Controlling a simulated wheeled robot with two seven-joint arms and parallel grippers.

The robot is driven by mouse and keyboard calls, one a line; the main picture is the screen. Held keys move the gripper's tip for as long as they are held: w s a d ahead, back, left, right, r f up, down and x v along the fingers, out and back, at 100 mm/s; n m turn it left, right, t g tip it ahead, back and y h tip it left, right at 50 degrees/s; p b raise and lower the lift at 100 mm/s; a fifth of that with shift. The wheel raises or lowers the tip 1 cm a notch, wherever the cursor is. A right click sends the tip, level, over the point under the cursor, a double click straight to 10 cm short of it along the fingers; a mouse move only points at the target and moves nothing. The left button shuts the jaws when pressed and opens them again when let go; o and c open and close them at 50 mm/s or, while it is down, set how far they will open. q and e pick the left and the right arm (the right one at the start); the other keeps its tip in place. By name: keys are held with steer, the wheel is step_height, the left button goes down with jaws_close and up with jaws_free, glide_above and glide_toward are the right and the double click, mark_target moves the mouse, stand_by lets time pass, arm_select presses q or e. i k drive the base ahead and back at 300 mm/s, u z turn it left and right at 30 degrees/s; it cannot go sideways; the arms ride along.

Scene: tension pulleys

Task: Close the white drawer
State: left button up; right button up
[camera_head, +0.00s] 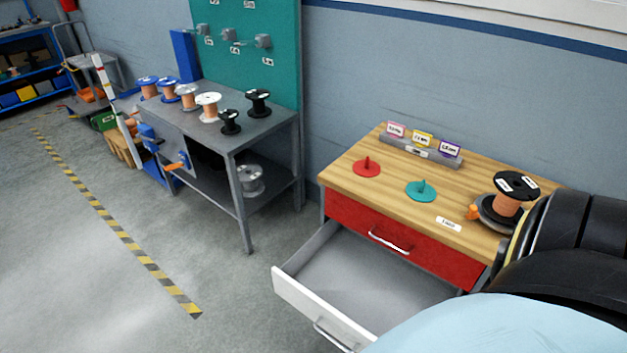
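The white drawer (316,308) is the lower drawer of a wooden-topped cabinet and is pulled well out. Its grey inside looks empty where it shows. Its metal handle (333,336) is on the front panel, near the bottom edge of the view. The drawer's right end is hidden behind a large light-blue and black shape in the lower right corner. Neither of my grippers is in view.
The red drawer (400,241) above is shut. The cabinet top (345,182) holds a red disc (367,168), a teal disc (421,191) and a spool (510,197). A grey bench (262,126) with several spools stands left. Floor (225,300) left of the drawer is clear.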

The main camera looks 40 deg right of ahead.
mark_target(351, 286)
steer(key=u, duration=0.05)
steer(key=k, duration=0.7)
steer(key=z, duration=1.25)
steer(key=i, duration=0.45)
steer(key=z, duration=0.05)
steer(key=k, duration=0.45)
steer(key=u, duration=1.1)
steer(key=i, duration=0.7)
steer(key=z, duration=1.9)
